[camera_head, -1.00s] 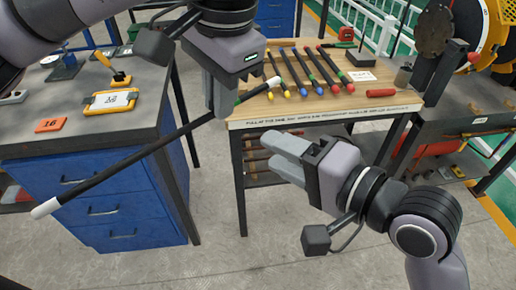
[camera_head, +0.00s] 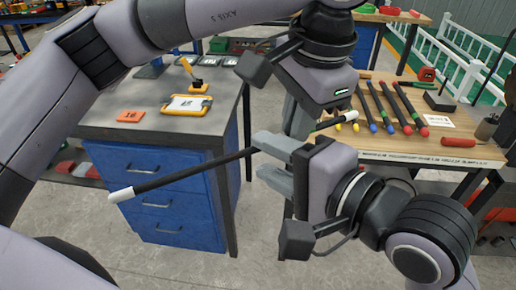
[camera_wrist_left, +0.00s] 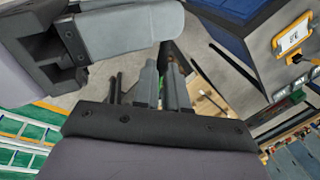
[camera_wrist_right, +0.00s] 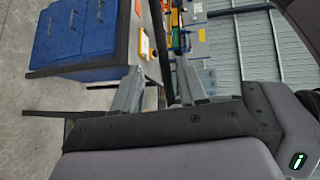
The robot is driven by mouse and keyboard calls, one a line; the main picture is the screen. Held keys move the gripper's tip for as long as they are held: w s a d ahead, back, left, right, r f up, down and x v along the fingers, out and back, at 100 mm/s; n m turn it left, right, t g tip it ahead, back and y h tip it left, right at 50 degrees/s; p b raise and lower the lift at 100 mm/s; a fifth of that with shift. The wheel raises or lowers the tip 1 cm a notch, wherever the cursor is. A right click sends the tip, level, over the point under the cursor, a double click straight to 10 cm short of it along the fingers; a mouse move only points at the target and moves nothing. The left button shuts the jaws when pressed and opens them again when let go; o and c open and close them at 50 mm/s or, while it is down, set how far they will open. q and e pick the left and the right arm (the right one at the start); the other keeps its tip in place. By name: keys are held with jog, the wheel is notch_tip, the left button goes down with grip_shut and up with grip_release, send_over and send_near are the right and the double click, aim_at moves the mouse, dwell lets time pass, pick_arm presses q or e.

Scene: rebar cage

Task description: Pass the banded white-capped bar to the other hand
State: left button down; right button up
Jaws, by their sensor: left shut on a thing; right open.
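The dark bar has a white cap (camera_head: 121,194) at its lower left end. A green band (camera_head: 322,125) and another white cap (camera_head: 350,115) show at its upper right end. My left gripper (camera_head: 299,124) points down and is shut on the bar near the banded end. My right gripper (camera_head: 265,158) is open, its fingers pointing left at the bar's middle stretch, just beside the left gripper. In the right wrist view the dark bar (camera_wrist_right: 165,50) shows between the open fingers. The right gripper's fingers hide part of the bar in the head view.
A wooden-topped bench (camera_head: 425,148) at right holds several colour-ended bars (camera_head: 385,107) and a red cylinder (camera_head: 458,142). A grey-topped blue cabinet (camera_head: 170,190) stands at left with an orange-yellow framed tablet (camera_head: 187,105). Open floor lies below the grippers.

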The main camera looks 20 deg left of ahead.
aim_at(256, 151)
jog(key=shift+x, duration=1.75)
jog(key=shift+c, duration=0.3)
grip_shut()
pick_arm(q)
jog(key=c, duration=1.1)
grip_release()
jog(key=shift+r, duration=0.15)
